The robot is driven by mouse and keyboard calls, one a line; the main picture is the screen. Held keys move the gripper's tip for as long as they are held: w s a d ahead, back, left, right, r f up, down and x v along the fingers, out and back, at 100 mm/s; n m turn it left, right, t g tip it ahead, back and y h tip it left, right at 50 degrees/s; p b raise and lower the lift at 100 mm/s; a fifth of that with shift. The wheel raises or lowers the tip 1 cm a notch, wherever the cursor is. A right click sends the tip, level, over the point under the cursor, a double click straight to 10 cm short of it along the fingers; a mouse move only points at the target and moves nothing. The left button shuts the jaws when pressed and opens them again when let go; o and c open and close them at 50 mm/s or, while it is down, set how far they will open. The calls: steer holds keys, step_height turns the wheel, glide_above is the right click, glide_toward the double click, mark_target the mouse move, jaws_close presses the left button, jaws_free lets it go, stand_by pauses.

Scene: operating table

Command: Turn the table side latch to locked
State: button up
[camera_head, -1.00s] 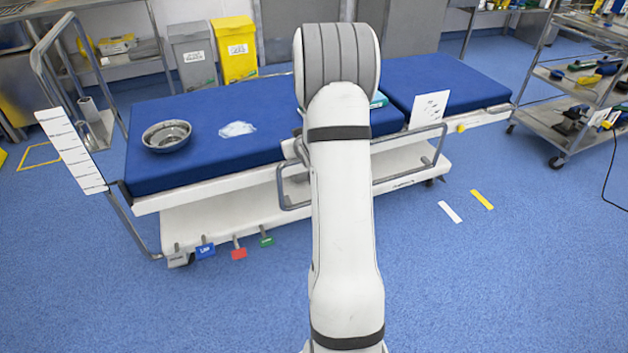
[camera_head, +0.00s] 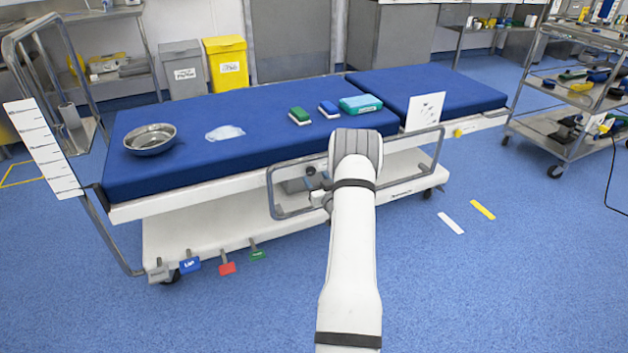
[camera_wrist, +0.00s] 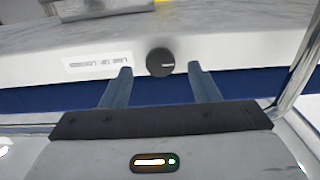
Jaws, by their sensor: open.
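The latch is a round black knob (camera_wrist: 160,62) with a small pale mark, on the white side of the table (camera_wrist: 230,50) in the wrist view. My gripper (camera_wrist: 160,69) is open. Its two fingertips stand left and right of the knob with a gap on each side, so it is not gripped. In the head view my gripper (camera_head: 318,187) is at the table's near side, inside the side rail's frame, partly hidden by my arm. I cannot read the knob's turn position surely.
The metal side rail (camera_head: 271,190) surrounds the gripper's place. Coloured pedals (camera_head: 227,268) hang low at the left. A steel bowl (camera_head: 150,138), a green brush (camera_head: 299,115), a blue brush (camera_head: 329,109) and a teal box (camera_head: 360,103) lie on the mattress (camera_head: 250,100).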

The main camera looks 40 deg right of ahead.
mark_target(310, 170)
steer(key=shift+b+x, duration=0.3)
steer(key=shift+x, duration=1.15)
steer(key=shift+c, duration=0.4)
steer(key=c, duration=0.9)
